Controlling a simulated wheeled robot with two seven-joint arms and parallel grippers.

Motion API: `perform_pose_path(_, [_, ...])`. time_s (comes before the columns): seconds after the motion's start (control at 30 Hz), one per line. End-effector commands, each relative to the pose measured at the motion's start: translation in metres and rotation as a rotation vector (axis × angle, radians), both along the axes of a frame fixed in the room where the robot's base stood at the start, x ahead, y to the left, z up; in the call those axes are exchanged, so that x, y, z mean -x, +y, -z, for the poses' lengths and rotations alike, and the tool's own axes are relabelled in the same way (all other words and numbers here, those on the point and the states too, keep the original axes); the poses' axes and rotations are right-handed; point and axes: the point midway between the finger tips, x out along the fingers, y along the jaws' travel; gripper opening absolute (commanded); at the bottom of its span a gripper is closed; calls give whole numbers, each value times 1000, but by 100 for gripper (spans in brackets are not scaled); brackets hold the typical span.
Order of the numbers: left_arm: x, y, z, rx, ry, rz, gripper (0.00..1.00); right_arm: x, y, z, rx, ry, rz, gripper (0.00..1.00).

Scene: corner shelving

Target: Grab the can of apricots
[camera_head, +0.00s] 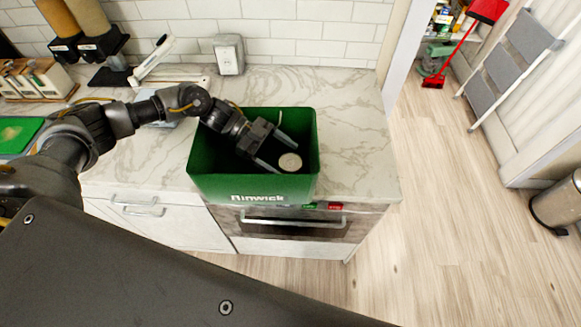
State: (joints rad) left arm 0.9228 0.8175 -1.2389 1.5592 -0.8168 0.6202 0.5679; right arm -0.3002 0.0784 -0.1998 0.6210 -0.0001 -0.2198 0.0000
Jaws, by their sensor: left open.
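A can (290,162) with a pale round lid stands inside a green box (215,180) marked "Rinwick" on the marble counter. Its label is hidden, so I cannot tell from the picture that it holds apricots. My left gripper (281,153) reaches down into the box from the left. Its two fingers are apart, one on the far side and one on the near side of the can's lid. I cannot tell whether they touch the can. My right gripper is not in view.
The green box stands near the counter's front edge, above an oven (285,222). Its walls rise around my gripper. Bare counter (355,130) lies to the right. A stepladder (510,65) leans at the far right.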

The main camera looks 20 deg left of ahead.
Motion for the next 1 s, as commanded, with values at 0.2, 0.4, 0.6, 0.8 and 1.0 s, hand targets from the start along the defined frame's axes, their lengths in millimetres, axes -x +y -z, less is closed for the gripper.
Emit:
perform_pose_path(0.2, [1, -7, 1, 1, 1, 2, 82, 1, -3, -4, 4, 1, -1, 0])
perform_pose_path(0.4, [5, -34, 9, 2, 2, 2, 82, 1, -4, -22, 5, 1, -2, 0])
perform_pose_path(0.6, [7, -48, 19, 1, 2, 1, 82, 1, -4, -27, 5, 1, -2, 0])
perform_pose_path(0.8, [7, -49, 21, 1, 2, 1, 82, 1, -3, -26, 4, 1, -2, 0])
perform_pose_path(1.0, [6, -48, 20, 1, 1, 1, 57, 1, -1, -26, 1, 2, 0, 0])
